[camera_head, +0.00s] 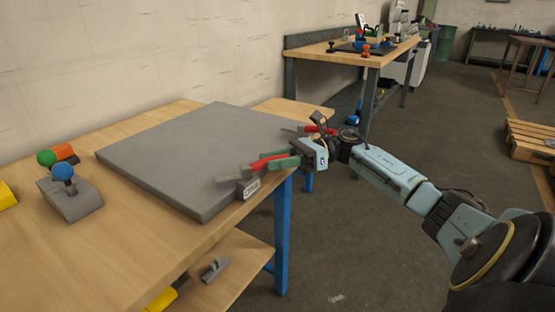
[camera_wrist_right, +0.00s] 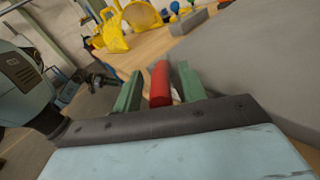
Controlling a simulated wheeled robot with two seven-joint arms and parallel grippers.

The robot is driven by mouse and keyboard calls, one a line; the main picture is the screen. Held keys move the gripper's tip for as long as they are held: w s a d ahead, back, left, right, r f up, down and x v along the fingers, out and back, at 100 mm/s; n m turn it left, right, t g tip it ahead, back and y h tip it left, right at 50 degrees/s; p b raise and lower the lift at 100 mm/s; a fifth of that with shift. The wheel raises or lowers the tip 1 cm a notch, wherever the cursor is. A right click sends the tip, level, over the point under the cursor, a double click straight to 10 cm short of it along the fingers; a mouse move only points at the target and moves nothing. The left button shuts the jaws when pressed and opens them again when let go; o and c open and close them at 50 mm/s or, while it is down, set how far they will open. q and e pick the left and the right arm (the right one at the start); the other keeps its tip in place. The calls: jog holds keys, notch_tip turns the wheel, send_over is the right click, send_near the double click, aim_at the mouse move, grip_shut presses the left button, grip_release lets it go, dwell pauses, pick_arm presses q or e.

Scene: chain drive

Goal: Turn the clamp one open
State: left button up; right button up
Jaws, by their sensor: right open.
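The near clamp (camera_head: 245,186) is fixed at the front right edge of a grey plate (camera_head: 190,150). Its red handle (camera_head: 265,161) points toward my right gripper (camera_head: 277,161). In the right wrist view the red handle (camera_wrist_right: 160,84) lies between the two green fingers of my right gripper (camera_wrist_right: 158,88), with a gap showing on the left. The gripper is open around it. A second clamp with a red handle (camera_head: 318,130) is farther back along the plate's right edge, partly behind the gripper. A label on the near clamp's base is too small to read. My left gripper is not in view.
The plate lies on a wooden workbench (camera_head: 80,240) with blue legs. A grey block with a blue ball knob (camera_head: 63,173), a green ball, an orange part and a yellow part stand at the left. Another bench (camera_head: 340,52) is behind. Open floor lies right of the workbench.

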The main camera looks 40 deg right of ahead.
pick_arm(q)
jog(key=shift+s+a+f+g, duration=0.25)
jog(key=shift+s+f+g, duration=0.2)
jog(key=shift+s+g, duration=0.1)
pick_arm(e)
jog(key=v, duration=1.3)
jog(key=shift+d, duration=0.2)
